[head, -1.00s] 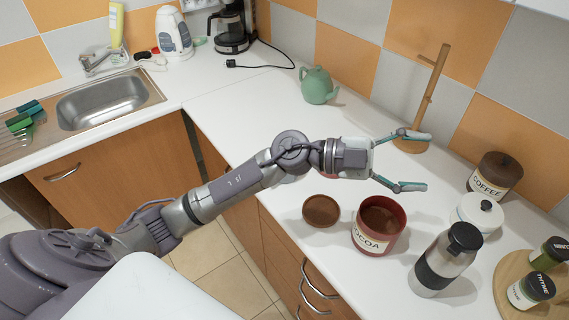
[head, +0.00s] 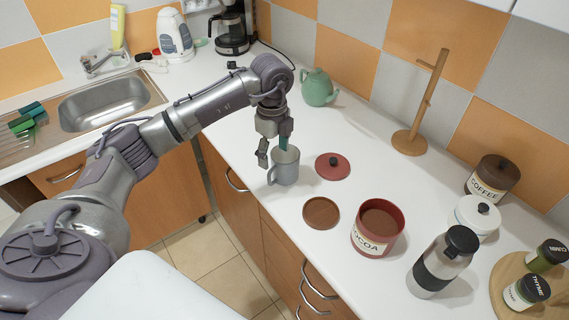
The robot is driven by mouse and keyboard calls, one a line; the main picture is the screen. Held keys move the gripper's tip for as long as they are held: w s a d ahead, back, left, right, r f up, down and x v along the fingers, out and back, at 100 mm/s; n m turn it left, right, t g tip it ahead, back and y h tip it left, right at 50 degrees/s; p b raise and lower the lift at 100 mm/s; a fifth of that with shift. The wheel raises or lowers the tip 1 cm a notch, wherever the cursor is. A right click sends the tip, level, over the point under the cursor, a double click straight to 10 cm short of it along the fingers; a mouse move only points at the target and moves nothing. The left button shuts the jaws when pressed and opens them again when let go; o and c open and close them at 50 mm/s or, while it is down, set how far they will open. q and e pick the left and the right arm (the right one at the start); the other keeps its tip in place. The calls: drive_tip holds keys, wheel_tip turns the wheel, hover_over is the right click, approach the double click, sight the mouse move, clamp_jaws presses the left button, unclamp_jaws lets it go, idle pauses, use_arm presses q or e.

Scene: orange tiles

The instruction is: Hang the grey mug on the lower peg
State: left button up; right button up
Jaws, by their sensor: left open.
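The grey mug (head: 286,171) stands upright on the white counter in the head view, its handle toward the left. My left gripper (head: 272,158) points down at the mug from above. It is open, with one finger outside the mug on the left and the other at the mug's rim, partly hidden. The wooden peg stand (head: 425,108) is upright on its round base toward the back right, with short pegs on its post. Both pegs are empty. My right gripper is not in view.
A red lid (head: 332,167) lies right of the mug, and a brown lid (head: 321,213) in front. The open cocoa canister (head: 376,230), a bottle (head: 441,262) and the coffee jar (head: 492,178) stand to the right. A green teapot (head: 318,88) is behind the mug. Counter before the stand is clear.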

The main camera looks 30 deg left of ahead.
sight(272, 168)
use_arm(q)
drive_tip(key=shift+f, duration=0.85)
drive_tip(key=f+p, duration=0.1)
drive_tip(key=f, duration=0.2)
drive_tip(key=f+p, duration=0.1)
drive_tip(key=shift+s+a+f+p, duration=0.2)
drive_tip(key=shift+s+f+p, duration=0.1)
drive_tip(key=shift+f+p, duration=0.1)
drive_tip(key=shift+f, duration=0.3)
clamp_jaws()
